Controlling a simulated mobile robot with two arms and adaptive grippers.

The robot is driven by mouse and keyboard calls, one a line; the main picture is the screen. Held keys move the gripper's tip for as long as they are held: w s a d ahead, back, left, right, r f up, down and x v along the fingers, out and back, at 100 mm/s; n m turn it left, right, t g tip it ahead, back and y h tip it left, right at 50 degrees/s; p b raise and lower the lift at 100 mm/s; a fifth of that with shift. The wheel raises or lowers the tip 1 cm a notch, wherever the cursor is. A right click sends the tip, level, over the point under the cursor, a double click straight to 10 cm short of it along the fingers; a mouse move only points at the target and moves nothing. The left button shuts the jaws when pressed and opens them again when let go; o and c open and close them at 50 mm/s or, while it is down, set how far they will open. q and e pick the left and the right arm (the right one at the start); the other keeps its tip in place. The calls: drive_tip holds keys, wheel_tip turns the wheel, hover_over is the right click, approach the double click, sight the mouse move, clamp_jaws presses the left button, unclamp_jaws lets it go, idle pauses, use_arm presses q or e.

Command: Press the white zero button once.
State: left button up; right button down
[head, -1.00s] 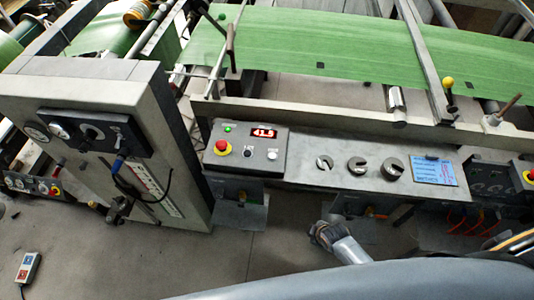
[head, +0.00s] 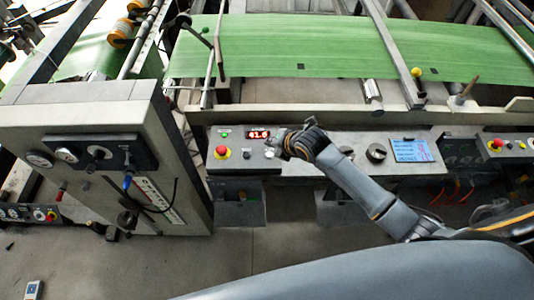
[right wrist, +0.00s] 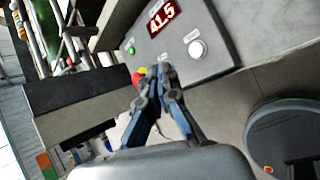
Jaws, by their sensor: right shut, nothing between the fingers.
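The white button (head: 269,154) sits at the lower right of the small grey control box (head: 234,162), below a red-lit number display (head: 258,134). In the right wrist view the white button (right wrist: 197,49) shows clearly as a round cap in a metal ring, uncovered. My right gripper (head: 281,141) is at the right end of the box, close to the button. In the wrist view its closed, empty fingertips (right wrist: 158,72) are left of and below the button, visibly apart from it in the picture. My left gripper is not in view.
On the same box are a red emergency knob (head: 222,152), a dark button (head: 246,154) and a green light (head: 224,135). A dark rotary knob (head: 376,152) and a blue label plate (head: 411,150) lie right along the ledge. Green sheet (head: 350,45) runs behind.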

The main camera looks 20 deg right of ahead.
drive_tip(key=w+n, duration=0.1)
drive_tip(key=w+d+r+n, duration=0.1)
drive_tip(key=shift+w+r+n+t, duration=0.1)
drive_tip(key=shift+w+n+t, duration=0.2)
drive_tip(key=shift+s+a, duration=0.1)
drive_tip(key=shift+a, duration=0.1)
drive_tip(key=b, duration=0.7)
hover_over(271, 156)
wheel_tip(271, 156, down, 7)
drive_tip(key=shift+f, duration=0.15)
drive_tip(key=shift+f+b, duration=0.35)
drive_tip(key=shift+f, duration=0.4)
idle(0.3)
drive_tip(key=shift+f, duration=0.35)
